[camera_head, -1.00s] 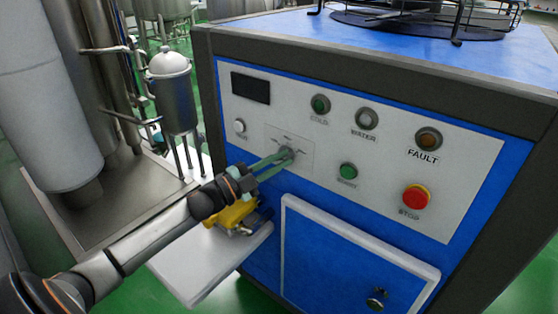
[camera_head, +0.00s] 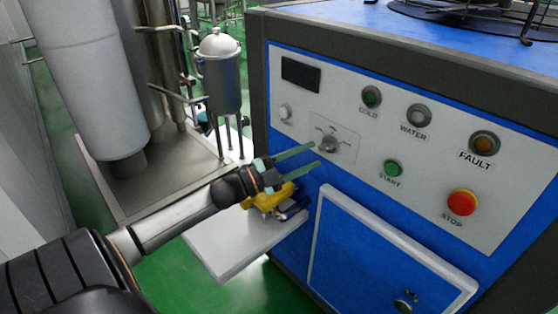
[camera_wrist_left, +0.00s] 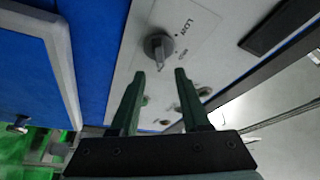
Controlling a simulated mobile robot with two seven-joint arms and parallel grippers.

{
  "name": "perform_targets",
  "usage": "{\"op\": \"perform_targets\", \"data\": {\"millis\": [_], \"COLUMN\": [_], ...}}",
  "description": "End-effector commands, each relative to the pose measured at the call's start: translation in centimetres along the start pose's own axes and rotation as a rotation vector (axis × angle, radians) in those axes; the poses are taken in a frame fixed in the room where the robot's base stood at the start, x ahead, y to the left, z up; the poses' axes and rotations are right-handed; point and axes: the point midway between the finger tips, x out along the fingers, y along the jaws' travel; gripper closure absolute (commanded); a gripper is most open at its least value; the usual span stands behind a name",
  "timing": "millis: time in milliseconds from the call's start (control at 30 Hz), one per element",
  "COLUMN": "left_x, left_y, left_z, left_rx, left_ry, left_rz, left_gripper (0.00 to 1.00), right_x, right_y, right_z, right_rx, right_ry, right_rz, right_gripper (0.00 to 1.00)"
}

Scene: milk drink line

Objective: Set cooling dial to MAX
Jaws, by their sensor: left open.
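The cooling dial (camera_head: 328,143) is a small grey knob on a marked plate at the left part of the white control panel (camera_head: 430,190). In the left wrist view the dial (camera_wrist_left: 158,46) lies just beyond the fingertips, and a "LOW" label shows beside it. Its pointer setting is too blurred to tell. My left gripper (camera_head: 317,154) is open and empty, its two green fingers pointing at the panel just short of the dial. In the left wrist view the gripper (camera_wrist_left: 168,72) has a clear gap between its fingers. My right gripper is out of view.
Around the dial are a dark display (camera_head: 300,74), COLD, WATER, FAULT and START lights or buttons, and a red STOP button (camera_head: 462,202). Below are a white-framed blue door (camera_head: 370,260), a white shelf (camera_head: 225,250) and a yellow device (camera_head: 268,198).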

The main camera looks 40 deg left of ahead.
Motion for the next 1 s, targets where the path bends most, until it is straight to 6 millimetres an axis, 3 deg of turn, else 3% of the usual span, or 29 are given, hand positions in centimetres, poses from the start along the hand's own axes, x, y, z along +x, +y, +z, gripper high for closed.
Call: {"op": "perform_targets", "data": {"millis": [300, 500, 1000], "left_x": [-5.3, -7.4, -8.1], "left_y": [0.0, 0.0, -0.1], "left_z": [0.0, 0.0, -0.1], "left_rx": [-0.001, 0.000, 0.001], "left_ry": [-0.002, 0.000, 0.001], "left_rz": [0.002, 0.001, 0.000], "left_gripper": [0.54, 0.54, 0.54], "right_x": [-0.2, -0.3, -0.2], "right_y": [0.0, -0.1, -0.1], "right_z": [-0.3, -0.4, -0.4], "right_rx": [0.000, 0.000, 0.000], "right_ry": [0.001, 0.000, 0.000], "right_rz": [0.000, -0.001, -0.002], "right_gripper": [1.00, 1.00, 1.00]}}
